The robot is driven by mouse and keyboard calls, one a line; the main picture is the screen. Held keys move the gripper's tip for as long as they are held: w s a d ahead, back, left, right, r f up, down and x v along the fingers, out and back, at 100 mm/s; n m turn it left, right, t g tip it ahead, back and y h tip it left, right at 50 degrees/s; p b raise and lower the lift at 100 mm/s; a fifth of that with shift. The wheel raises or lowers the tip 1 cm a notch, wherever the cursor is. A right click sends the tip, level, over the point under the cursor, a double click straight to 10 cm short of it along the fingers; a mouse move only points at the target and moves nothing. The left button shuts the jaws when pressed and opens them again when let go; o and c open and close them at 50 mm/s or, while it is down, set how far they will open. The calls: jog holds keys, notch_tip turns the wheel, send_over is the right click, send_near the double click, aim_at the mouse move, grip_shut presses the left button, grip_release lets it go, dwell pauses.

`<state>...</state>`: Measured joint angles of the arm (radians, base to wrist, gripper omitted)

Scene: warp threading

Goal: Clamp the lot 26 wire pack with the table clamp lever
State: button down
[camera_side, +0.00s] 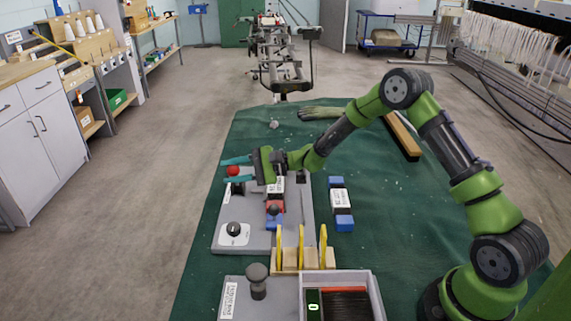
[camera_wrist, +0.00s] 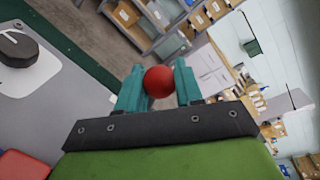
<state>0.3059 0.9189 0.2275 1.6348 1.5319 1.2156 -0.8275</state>
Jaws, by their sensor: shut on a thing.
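My gripper (camera_side: 236,167) is at the left edge of the grey clamp plate (camera_side: 226,206). Its teal fingers are shut on a red ball knob (camera_side: 233,171), apparently the end of the clamp lever. In the wrist view the red knob (camera_wrist: 159,81) sits between the two fingertips. A dark part shows just below the knob; the lever's shaft is mostly hidden. A wire pack with a white label (camera_side: 275,186) and a blue end (camera_side: 274,222) lies on the plate, partly covered by my gripper and a red-topped part. A second labelled blue pack (camera_side: 341,202) lies off the plate. I cannot read either lot number surely.
A black dial (camera_side: 234,230) is on the plate's front left. Yellow upright hooks (camera_side: 300,245) stand on a wooden block in front. A grey box (camera_side: 368,280) with a counter is nearer. Green cloth (camera_side: 380,230) is clear to the right.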

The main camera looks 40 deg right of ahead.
jog(key=shift+s+a+f, duration=0.15)
jog(key=shift+s+f, duration=0.15)
jog(key=shift+f, duration=0.3)
jog(key=c, duration=0.8)
grip_release()
jog(key=shift+r, duration=0.2)
jog(key=shift+s+d+r, duration=0.15)
jog(key=shift+s+d, duration=0.05)
jog(key=shift+d, duration=0.1)
jog(key=v, duration=1.6)
